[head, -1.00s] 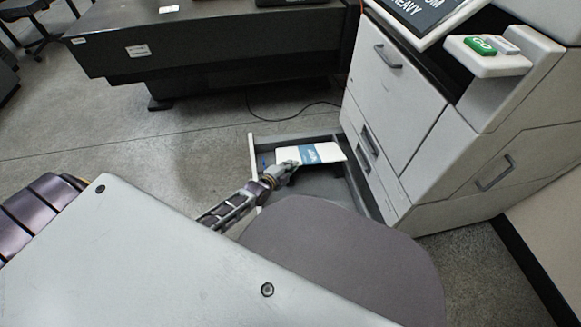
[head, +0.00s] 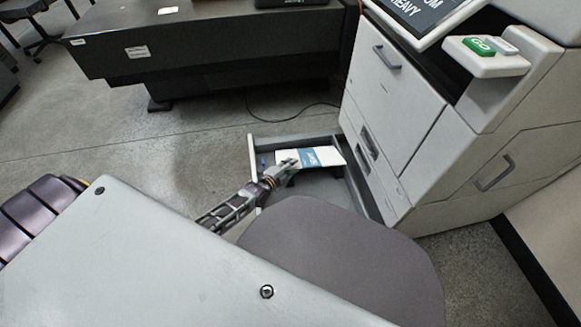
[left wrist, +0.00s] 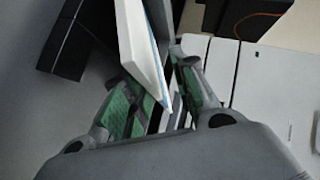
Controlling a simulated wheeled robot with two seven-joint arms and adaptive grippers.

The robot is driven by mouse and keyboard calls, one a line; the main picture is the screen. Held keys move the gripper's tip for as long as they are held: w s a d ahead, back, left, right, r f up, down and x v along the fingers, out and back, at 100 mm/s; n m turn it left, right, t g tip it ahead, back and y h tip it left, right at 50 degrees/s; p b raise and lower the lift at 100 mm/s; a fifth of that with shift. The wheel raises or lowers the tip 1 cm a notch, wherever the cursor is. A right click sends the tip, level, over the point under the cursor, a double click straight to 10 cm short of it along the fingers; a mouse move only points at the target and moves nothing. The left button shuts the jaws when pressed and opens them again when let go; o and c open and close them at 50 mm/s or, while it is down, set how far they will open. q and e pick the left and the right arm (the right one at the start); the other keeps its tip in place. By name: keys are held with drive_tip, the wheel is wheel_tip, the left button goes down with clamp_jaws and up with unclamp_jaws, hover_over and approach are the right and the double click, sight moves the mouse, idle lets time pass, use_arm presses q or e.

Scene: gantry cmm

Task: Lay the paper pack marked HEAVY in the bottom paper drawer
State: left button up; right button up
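The paper pack (head: 325,156), white with a blue band, is at the open bottom drawer (head: 262,142) of the large pale printer, within the drawer's outline. Its lettering is too small to read. My left gripper (head: 288,165) is at the pack's near left end. In the left wrist view the pack (left wrist: 140,45) runs edge-on between the green-padded fingers of my left gripper (left wrist: 155,90), which look closed on it. I cannot tell whether the pack touches the drawer floor. My right gripper is not in view.
The printer (head: 395,105) has closed drawers above the open one and a screen (head: 415,12) with the word HEAVY. A green GO button (head: 479,46) sits on its side shelf. A dark bench (head: 200,50) stands behind, with a cable on the floor.

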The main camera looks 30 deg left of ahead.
use_arm(q)
drive_tip(key=o, duration=0.6)
drive_tip(key=shift+s, duration=0.1)
drive_tip(key=shift+s, duration=0.1)
drive_tip(key=shift+v, duration=5.8)
drive_tip(key=shift+r, duration=0.15)
